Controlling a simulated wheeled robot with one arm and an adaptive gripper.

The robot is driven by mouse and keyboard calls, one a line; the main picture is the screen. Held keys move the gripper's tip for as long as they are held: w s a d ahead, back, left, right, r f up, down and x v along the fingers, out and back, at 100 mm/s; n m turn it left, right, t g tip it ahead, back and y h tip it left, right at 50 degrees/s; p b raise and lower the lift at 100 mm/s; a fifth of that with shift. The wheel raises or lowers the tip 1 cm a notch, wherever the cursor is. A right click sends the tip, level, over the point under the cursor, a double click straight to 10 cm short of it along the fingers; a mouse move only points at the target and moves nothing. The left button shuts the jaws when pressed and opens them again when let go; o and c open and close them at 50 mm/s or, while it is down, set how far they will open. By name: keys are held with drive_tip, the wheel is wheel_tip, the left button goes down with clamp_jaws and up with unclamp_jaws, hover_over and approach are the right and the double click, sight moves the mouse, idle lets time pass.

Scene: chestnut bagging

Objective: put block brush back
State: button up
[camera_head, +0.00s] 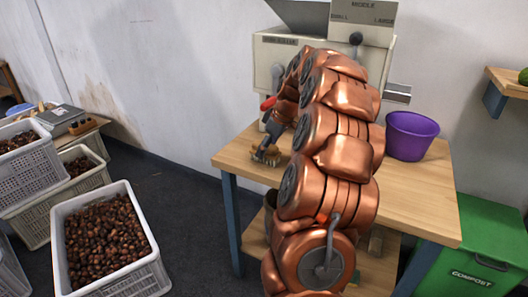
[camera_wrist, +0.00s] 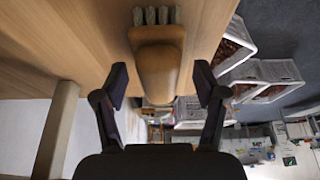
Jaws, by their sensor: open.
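The block brush (camera_wrist: 158,65) has a tan wooden body with pale grey bristle tufts at its top end in the wrist view. It is at the wooden table (camera_head: 400,195), near its left edge in the head view, where the brush shows small (camera_head: 270,157). My gripper (camera_wrist: 160,84) is open, with one black finger on each side of the brush body and a visible gap on both sides. In the head view my gripper (camera_head: 270,140) is partly hidden by my copper-coloured arm. I cannot tell whether the brush rests fully on the tabletop.
A purple bowl (camera_head: 411,135) stands on the table at right. A beige machine (camera_head: 272,58) stands behind my arm. Crates of chestnuts (camera_head: 150,275) stand on the floor at left. A green compost bin (camera_head: 485,235) is at lower right. Dark floor is free between crates and table.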

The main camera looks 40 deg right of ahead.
drive_tip(key=v, duration=0.9)
drive_tip(key=shift+s+d+r+p, duration=0.1)
drive_tip(key=shift+p, duration=0.25)
drive_tip(key=s+a+f+g+y, duration=0.1)
drive_tip(key=a+g, duration=0.1)
drive_tip(key=a, duration=1.1)
drive_tip(key=s+a+f+g, duration=0.1)
drive_tip(key=a+f, duration=0.1)
drive_tip(key=a, duration=1)
drive_tip(key=s+a+f+m+g, duration=0.1)
drive_tip(key=s+a+f, duration=0.2)
drive_tip(key=s, duration=0.4)
drive_tip(key=s+a+f+m+g+h, duration=0.1)
drive_tip(key=s+a+f, duration=0.2)
drive_tip(key=s+a, duration=0.3)
drive_tip(key=s+a+f+m+g+h, duration=0.1)
drive_tip(key=s+a+f, duration=0.2)
drive_tip(key=s, duration=0.6)
drive_tip(key=shift+s+a+f+g, duration=0.2)
drive_tip(key=shift+s+a+g, duration=0.1)
drive_tip(key=shift+a, duration=0.45)
